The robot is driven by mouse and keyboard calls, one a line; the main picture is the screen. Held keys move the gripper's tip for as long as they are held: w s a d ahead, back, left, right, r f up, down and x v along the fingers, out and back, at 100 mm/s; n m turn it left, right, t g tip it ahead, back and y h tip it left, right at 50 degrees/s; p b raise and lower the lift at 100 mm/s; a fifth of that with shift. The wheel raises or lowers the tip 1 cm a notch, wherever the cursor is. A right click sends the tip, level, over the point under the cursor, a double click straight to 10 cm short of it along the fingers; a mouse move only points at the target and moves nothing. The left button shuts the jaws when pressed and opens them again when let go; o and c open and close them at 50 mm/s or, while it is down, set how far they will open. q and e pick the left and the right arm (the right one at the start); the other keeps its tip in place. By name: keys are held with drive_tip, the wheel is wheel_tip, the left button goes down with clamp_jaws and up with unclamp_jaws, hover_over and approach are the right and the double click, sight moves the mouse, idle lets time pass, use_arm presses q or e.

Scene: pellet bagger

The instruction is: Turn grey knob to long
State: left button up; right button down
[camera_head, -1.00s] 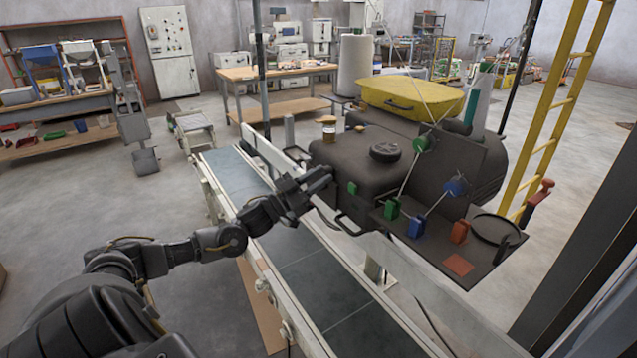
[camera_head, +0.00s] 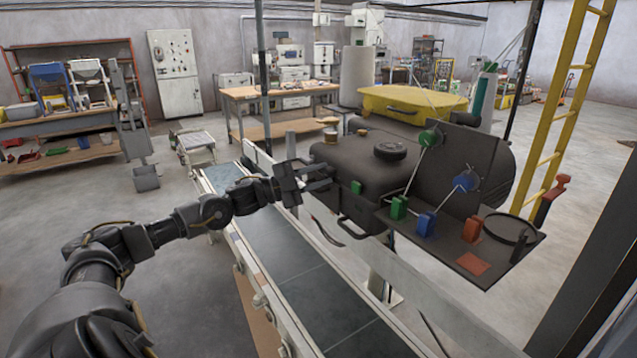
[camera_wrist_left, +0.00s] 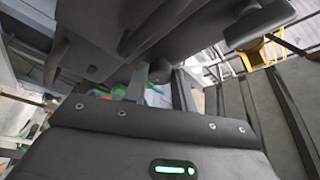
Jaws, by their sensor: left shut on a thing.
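My left gripper (camera_head: 326,180) reaches over the conveyor belt to the left side of the dark grey machine (camera_head: 350,152). Its fingers are at the machine's side. In the left wrist view the two fingers (camera_wrist_left: 162,88) are close together, shut on a small, rounded dark grey part, which looks like the grey knob (camera_wrist_left: 160,71). The fingers and the machine body hide most of it. Its pointer and any "long" marking cannot be made out. In the head view the knob is hidden. My right gripper is not in view.
The conveyor belt (camera_head: 290,265) runs below my left arm, with a pale side rail. A dark shelf (camera_head: 460,262) on the machine's right bears green, blue and red blocks. A black round cap (camera_head: 390,149) sits on top. A yellow ladder (camera_head: 560,110) stands at right.

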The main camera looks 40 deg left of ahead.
use_arm(q)
drive_tip(key=shift+m, duration=0.5)
drive_tip(key=o, duration=1)
drive_tip(key=shift+s+a+f+b, duration=0.25)
drive_tip(key=shift+s+a+b, duration=0.1)
drive_tip(key=shift+b, duration=0.2)
drive_tip(key=p+v, duration=0.3)
drive_tip(key=v, duration=0.6)
drive_tip(key=shift+s+a+r+p, duration=0.2)
drive_tip(key=shift+s+a+p, duration=0.05)
drive_tip(key=shift+s+p, duration=0.15)
